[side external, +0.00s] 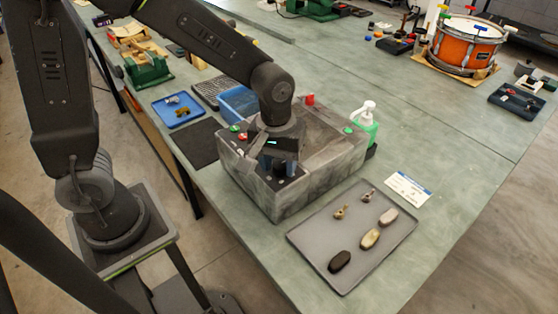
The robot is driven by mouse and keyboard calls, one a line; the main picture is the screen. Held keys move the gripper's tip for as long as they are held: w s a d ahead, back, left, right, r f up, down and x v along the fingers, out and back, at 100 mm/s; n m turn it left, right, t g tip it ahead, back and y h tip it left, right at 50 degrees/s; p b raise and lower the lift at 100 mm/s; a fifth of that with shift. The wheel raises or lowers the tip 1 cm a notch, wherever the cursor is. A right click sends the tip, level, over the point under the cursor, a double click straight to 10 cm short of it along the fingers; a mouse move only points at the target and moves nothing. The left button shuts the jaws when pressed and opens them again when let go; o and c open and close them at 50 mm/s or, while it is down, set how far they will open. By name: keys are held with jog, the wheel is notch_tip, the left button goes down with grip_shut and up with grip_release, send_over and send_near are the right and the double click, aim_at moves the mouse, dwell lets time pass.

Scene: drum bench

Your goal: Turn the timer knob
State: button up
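A grey box-shaped machine (325,165) stands on the bench, with my arm reaching over its left part. My gripper (278,170) points down at a dark panel on top of the machine, low over it or touching it. The fingers are small and dark here, and I cannot tell how far apart they are or whether they hold anything. No timer knob can be made out; the panel under the gripper is mostly hidden. A red knob-like part (310,99) stands at the machine's back edge. A green button (348,130) is at its right.
A grey tray (313,262) with several small parts lies in front. A white card (408,189) and a green bottle with a white pump (366,122) are to the right. A blue bin (238,103) stands behind. An orange drum (466,46) is far right.

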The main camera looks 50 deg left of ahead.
jog(key=c, duration=0.6)
jog(key=shift+m, duration=0.3)
jog(key=m, duration=1)
jog(key=shift+g, duration=0.3)
jog(key=m, duration=0.6)
jog(key=shift+w+a, duration=0.1)
jog(key=m, duration=0.6)
jog(key=shift+m, duration=0.4)
